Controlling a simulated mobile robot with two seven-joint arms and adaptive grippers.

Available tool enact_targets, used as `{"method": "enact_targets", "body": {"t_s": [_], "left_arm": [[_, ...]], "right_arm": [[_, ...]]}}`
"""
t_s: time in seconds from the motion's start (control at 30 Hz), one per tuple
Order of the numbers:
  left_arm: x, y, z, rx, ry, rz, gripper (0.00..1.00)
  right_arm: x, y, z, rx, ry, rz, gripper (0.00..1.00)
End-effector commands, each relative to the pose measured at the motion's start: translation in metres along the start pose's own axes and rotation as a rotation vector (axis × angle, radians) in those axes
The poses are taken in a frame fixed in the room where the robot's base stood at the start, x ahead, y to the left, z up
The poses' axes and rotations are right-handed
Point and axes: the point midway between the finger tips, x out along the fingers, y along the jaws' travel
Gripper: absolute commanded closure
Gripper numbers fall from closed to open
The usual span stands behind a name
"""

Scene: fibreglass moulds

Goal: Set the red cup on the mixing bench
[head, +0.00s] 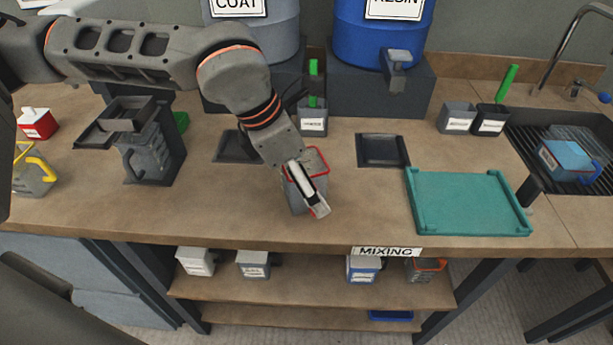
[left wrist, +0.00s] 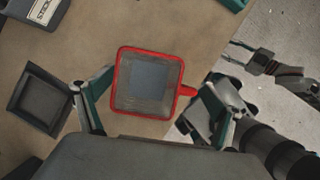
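The red cup, a grey square cup with a red rim and handle (head: 295,196), stands on the mixing bench (head: 350,222), which bears a MIXING label on its front edge. In the left wrist view the cup (left wrist: 148,82) is seen from above, its handle pointing right. My left gripper (head: 312,195) is over the cup in the head view and partly hides it. In the left wrist view its fingers (left wrist: 152,104) are spread apart, with the cup between or just beyond them; contact is unclear. What seems to be my right gripper (left wrist: 258,62) hangs over the floor, small and indistinct.
Dark square recesses (head: 382,150) lie behind the cup. A labelled cup with a green stick (head: 313,124) stands behind it. A teal tray (head: 470,203) is to the right, before the sink (head: 590,123). A dark stand (head: 168,155) is at left. Bench front centre is clear.

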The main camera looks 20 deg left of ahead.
Motion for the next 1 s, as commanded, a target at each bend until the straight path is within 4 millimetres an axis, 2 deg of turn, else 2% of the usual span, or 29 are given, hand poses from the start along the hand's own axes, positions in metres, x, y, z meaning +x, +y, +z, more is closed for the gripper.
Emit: {"method": "enact_targets", "body": {"t_s": [0.27,0.43,0.8,1.0], "left_arm": [[-0.001,0.0,0.001,0.0,0.0,0.001,0.07],[-0.013,0.001,0.003,-0.002,-0.003,0.001,0.07],[-0.087,0.0,0.003,-0.001,-0.004,0.003,0.07],[-0.114,0.0,0.002,0.0,-0.002,0.002,0.07]], "right_arm": [[0.0,0.001,-0.003,0.0,0.004,0.001,0.6],[-0.001,0.002,-0.006,0.003,0.007,0.001,0.6],[-0.002,-0.001,-0.003,0.006,-0.001,-0.003,0.6],[-0.004,-0.002,-0.003,0.009,-0.002,-0.005,0.6]]}}
